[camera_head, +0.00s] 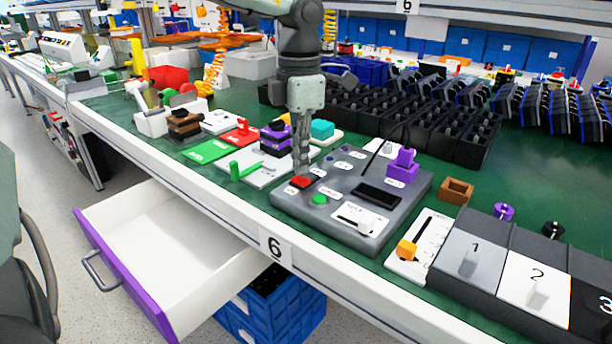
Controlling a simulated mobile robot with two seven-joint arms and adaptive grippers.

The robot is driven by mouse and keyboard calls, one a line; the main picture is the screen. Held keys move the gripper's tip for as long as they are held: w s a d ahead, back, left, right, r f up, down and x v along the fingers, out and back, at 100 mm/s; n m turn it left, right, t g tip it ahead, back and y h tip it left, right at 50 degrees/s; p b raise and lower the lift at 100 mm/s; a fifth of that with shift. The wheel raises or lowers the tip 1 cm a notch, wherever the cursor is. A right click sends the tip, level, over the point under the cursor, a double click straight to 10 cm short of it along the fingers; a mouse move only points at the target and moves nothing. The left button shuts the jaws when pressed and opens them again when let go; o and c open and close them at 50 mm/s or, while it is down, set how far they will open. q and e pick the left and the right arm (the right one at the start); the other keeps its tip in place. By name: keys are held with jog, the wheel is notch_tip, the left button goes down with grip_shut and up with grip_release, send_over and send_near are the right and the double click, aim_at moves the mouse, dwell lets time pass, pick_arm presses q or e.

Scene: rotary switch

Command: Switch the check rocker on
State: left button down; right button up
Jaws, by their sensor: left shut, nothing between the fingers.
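A grey control panel (340,236) lies on the green bench top near its front edge. It carries a red control (304,183), a green round button (319,199), a black rectangular part (377,194), a white plate with a slider (360,219) and a purple knob (403,165). The small labels are too blurred to read, so I cannot tell for sure which one is the check rocker. My left gripper (301,171) points down with its fingers closed and empty. Its tips are right at the red control; I cannot tell whether they touch. My right gripper is out of view.
A white slider board (421,240) and numbered boxes (470,262) stand right of the panel. A brown block (456,190) sits behind them. Red and green plates (207,151) lie to the left. Black bins (430,125) fill the back. A drawer (160,225) hangs open below.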

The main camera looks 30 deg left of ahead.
aim_at(300, 178)
pick_arm(q)
jog(key=shift+f+b, duration=0.85)
jog(key=shift+f, duration=0.15)
jog(key=shift+r, duration=0.1)
dwell(0.3)
jog(key=shift+r+p, duration=1.95)
jog(key=shift+r, duration=1.5)
